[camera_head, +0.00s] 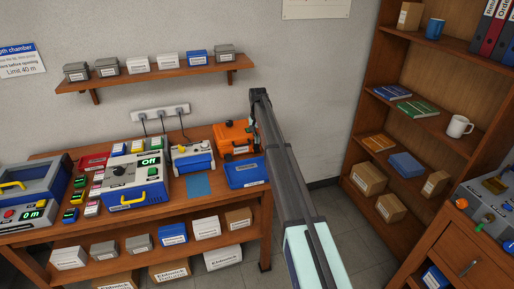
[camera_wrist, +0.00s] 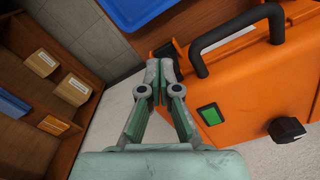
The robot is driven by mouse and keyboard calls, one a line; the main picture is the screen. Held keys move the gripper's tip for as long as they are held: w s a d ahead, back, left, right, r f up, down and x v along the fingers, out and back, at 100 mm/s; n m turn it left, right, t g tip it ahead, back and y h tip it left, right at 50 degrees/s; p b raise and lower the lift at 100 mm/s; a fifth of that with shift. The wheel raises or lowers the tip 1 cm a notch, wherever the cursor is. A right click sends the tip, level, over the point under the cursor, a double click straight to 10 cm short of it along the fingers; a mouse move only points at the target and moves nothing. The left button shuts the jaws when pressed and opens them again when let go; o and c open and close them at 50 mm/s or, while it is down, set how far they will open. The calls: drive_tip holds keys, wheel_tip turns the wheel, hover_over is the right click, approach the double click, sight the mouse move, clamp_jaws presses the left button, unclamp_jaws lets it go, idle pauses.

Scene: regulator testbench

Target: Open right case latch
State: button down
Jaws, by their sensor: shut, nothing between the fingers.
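The orange case (camera_head: 235,139) stands at the right part of the workbench, partly behind my arm in the head view. The wrist view shows the case (camera_wrist: 255,75) close up, with a black handle (camera_wrist: 238,36), a green label or switch (camera_wrist: 208,114) and a black latch (camera_wrist: 287,130) at the lower right. Another black latch-like part (camera_wrist: 166,48) is at the case edge, just beyond my fingertips. My gripper (camera_wrist: 161,70) is shut and empty beside that edge. I cannot tell whether the fingertips touch the black part. The gripper is not clear in the head view.
A blue tray (camera_head: 247,173) lies on the bench in front of the case. A white-and-blue device (camera_head: 193,160) stands left of the case. A wooden shelf unit (camera_head: 371,107) stands to the right, with open floor between it and the bench.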

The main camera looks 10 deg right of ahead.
drive_tip(key=shift+s+f, duration=0.3)
drive_tip(key=shift+s+d+f, duration=0.1)
drive_tip(key=shift+s+f, duration=0.25)
drive_tip(key=shift+s, duration=0.25)
drive_tip(key=shift+s+d+f+b, duration=0.1)
drive_tip(key=shift+s+f+b, duration=0.25)
drive_tip(key=shift+s, duration=0.1)
drive_tip(key=shift+s+d+f, duration=0.1)
drive_tip(key=shift+s+f, duration=0.4)
drive_tip(key=shift+f, duration=0.1)
idle(0.4)
drive_tip(key=shift+s+d, duration=0.35)
drive_tip(key=shift+s, duration=0.5)
drive_tip(key=shift+s+r, duration=0.2)
drive_tip(key=shift+s, duration=1.15)
wheel_tip(320, 180, up, 9)
drive_tip(key=p, duration=0.4)
